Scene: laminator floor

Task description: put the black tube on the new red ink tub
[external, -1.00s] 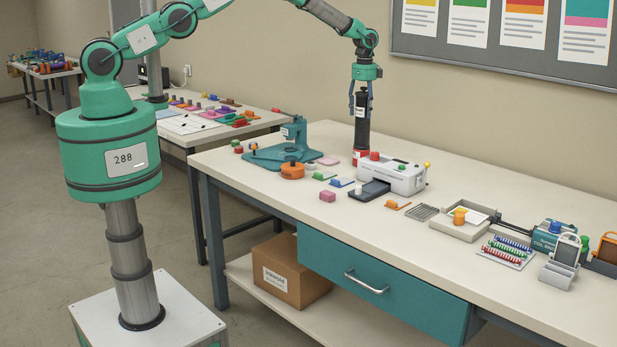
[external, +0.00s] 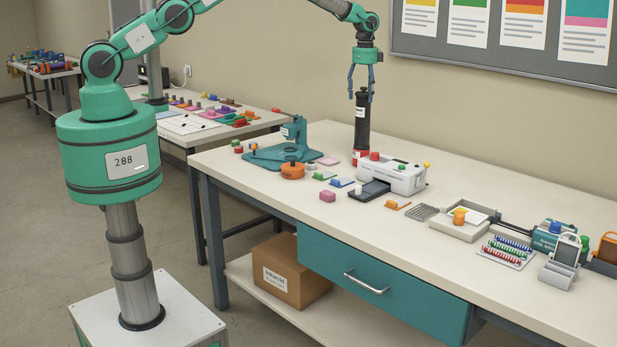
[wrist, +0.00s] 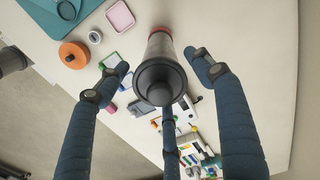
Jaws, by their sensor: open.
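The black tube (external: 362,122) stands upright on the red ink tub (external: 360,157) near the back of the bench. The tub is mostly hidden from above by the tube.
A white laminator (external: 405,178) stands just right of the tub. A teal press (external: 293,140) and an orange round container (external: 292,171) are to the left. A grey tray (external: 452,228) lies further right. The bench front is mostly clear.

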